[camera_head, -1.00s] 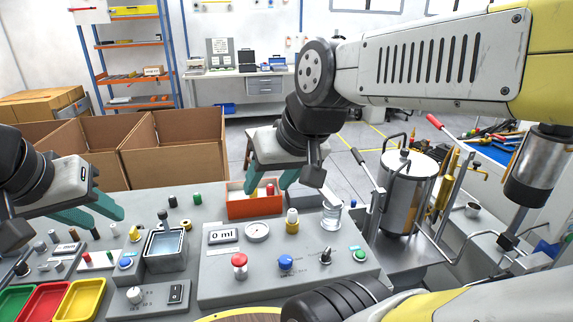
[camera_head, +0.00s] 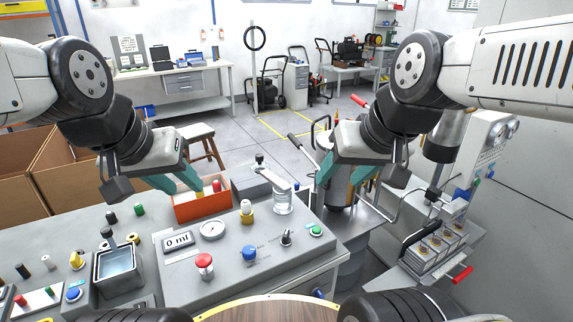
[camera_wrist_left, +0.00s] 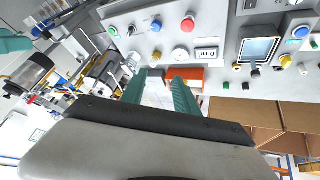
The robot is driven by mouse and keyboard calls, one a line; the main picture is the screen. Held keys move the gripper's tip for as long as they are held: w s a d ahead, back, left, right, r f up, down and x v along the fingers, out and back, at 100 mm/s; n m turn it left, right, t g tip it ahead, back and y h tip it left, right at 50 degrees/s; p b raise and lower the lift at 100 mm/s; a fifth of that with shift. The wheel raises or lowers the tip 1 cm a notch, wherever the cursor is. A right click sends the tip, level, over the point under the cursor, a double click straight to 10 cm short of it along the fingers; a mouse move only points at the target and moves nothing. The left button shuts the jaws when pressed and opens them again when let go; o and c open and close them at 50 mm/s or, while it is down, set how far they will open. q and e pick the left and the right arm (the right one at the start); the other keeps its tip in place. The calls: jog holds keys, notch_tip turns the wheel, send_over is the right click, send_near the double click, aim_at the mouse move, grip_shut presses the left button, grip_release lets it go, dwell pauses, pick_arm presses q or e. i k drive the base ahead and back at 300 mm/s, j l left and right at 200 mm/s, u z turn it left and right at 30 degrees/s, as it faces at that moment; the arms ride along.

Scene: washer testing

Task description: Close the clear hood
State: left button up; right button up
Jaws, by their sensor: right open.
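A clear cylinder (camera_head: 283,200) with a pale flap-like top (camera_head: 274,178) stands at the back right of the grey console; I cannot tell for sure that it is the clear hood. My left gripper (camera_head: 178,181) is over the orange bin (camera_head: 201,206), left of the cylinder. In the left wrist view its teal fingers (camera_wrist_left: 159,93) are apart, with a pale object (camera_wrist_left: 156,92) seen between them; I cannot tell contact. My right gripper (camera_head: 328,178) is open, right of the cylinder, in front of the metal canister (camera_head: 343,188). Its fingers partly hide the canister.
The console has a red button (camera_head: 204,262), a blue knob (camera_head: 249,253), a gauge (camera_head: 212,230) and a "0 ml" display (camera_head: 178,241). A grey block (camera_head: 252,180) sits behind it. Cardboard boxes (camera_head: 75,180) stand left. A rack with a red handle (camera_head: 440,245) is at right.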

aim_at(274, 180)
jog(key=i+l, duration=0.1)
jog(key=l, duration=0.7)
jog(key=i+l, duration=0.15)
jog(key=l, duration=0.65)
jog(key=i+z, duration=0.05)
